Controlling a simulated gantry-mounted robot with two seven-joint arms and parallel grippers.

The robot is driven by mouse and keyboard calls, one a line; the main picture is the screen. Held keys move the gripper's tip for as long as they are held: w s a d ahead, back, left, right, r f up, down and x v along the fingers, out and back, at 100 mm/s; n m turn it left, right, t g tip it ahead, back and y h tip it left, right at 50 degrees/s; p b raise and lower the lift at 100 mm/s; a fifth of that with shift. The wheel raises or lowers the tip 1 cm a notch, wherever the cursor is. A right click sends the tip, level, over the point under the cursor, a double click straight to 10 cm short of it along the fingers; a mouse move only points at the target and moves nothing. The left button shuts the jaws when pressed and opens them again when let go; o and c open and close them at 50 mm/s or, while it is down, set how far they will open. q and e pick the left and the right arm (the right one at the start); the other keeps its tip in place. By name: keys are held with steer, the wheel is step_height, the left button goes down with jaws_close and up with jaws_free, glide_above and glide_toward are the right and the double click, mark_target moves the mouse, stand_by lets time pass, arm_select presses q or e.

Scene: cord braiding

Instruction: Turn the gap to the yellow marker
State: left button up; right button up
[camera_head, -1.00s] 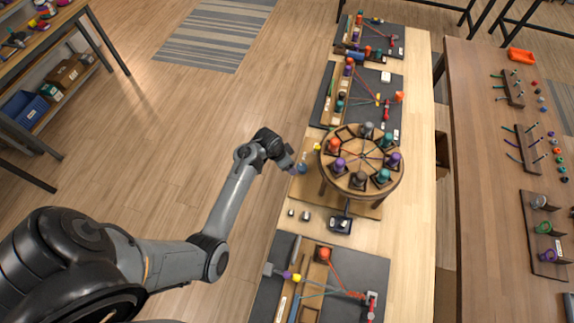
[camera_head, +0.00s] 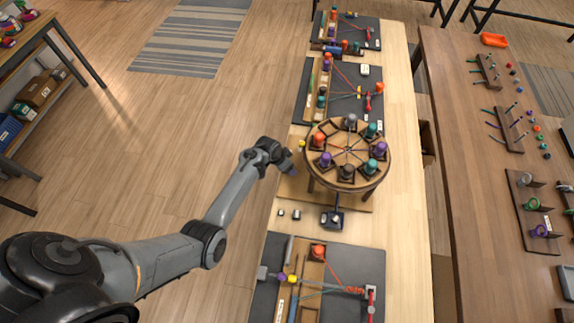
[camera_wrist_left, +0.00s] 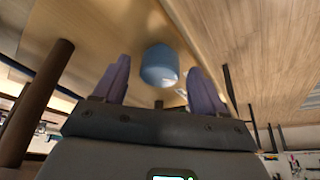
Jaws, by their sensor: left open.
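The round braiding disc (camera_head: 347,148) stands on legs on the light table, with several coloured bobbins around its rim. An empty slot (camera_head: 331,128) shows between the orange bobbin (camera_head: 318,139) and the grey bobbin (camera_head: 350,120). The yellow marker (camera_head: 301,144) sits left of the disc, near the orange bobbin. My left gripper (camera_head: 292,170) is low at the disc's left side, below the marker in the picture. In the left wrist view its purple fingers (camera_wrist_left: 160,85) are open, with a blue cylinder (camera_wrist_left: 160,65) between and beyond them, apparently untouched. My right gripper is not in view.
Dark mats with cords and bobbins lie behind (camera_head: 345,95) and in front (camera_head: 345,262) of the disc. A small dark block (camera_head: 332,219) stands before it. A brown table (camera_head: 460,150) is to the right. Open floor lies left.

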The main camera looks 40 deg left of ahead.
arm_select(q)
steer(key=shift+f, duration=0.15)
steer(key=c, duration=1.1)
steer(key=shift+o, duration=0.2)
steer(key=shift+d+n+y+p, duration=0.1)
steer(key=shift+n+y+p, duration=0.5)
steer(key=shift+n+p, duration=0.65)
steer(key=shift+d+n+y+p, duration=0.1)
steer(key=shift+n+y+p, duration=0.3)
steer(key=shift+n, duration=1.35)
steer(key=o, duration=1.1)
steer(key=shift+c, duration=0.2)
